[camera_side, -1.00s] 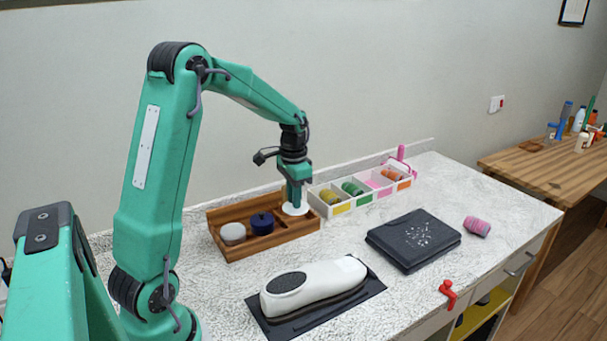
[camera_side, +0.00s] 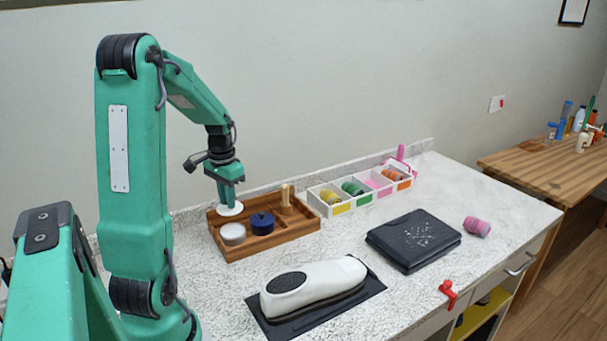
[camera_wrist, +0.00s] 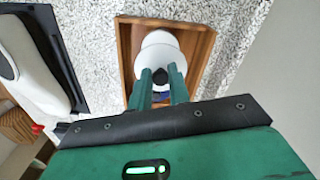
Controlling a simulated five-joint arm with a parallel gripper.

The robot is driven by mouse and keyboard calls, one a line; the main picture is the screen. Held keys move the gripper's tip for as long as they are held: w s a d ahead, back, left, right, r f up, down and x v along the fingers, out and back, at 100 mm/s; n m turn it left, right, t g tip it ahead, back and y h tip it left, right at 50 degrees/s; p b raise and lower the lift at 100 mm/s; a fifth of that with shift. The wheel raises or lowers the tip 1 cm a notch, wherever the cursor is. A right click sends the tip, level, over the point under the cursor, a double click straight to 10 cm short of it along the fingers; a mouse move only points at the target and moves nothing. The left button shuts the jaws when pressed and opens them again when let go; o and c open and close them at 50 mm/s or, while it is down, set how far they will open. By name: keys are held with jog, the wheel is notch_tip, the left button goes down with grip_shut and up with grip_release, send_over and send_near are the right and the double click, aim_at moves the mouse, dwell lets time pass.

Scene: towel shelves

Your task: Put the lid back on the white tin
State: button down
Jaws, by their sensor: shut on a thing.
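My gripper (camera_side: 229,200) is shut on the white lid (camera_side: 230,210), a flat round disc held level. The lid hangs above the back left part of the wooden tray (camera_side: 292,235). The white tin (camera_side: 233,234) stands in the tray's left part, just below and slightly in front of the lid in the side view. A visible gap separates them. In the wrist view the lid (camera_wrist: 160,57) sits between my fingertips (camera_wrist: 160,73), and a white round shape, probably the tin (camera_wrist: 157,38), shows partly behind it.
A dark blue lidded tin (camera_side: 262,223) stands right of the white tin. A wooden peg (camera_side: 286,195) rises in the tray's right part. A white divided box (camera_side: 330,211) stands beyond.

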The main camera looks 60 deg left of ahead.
jog(key=shift+f, duration=0.1)
jog(key=shift+f, duration=3.05)
jog(key=shift+f, duration=0.2)
dwell(0.3)
jog(key=c, duration=0.7)
grip_release()
jog(key=shift+c, duration=0.2)
jog(key=shift+r, duration=0.2)
jog(key=shift+r, duration=3.3)
jog(key=shift+c, duration=0.5)
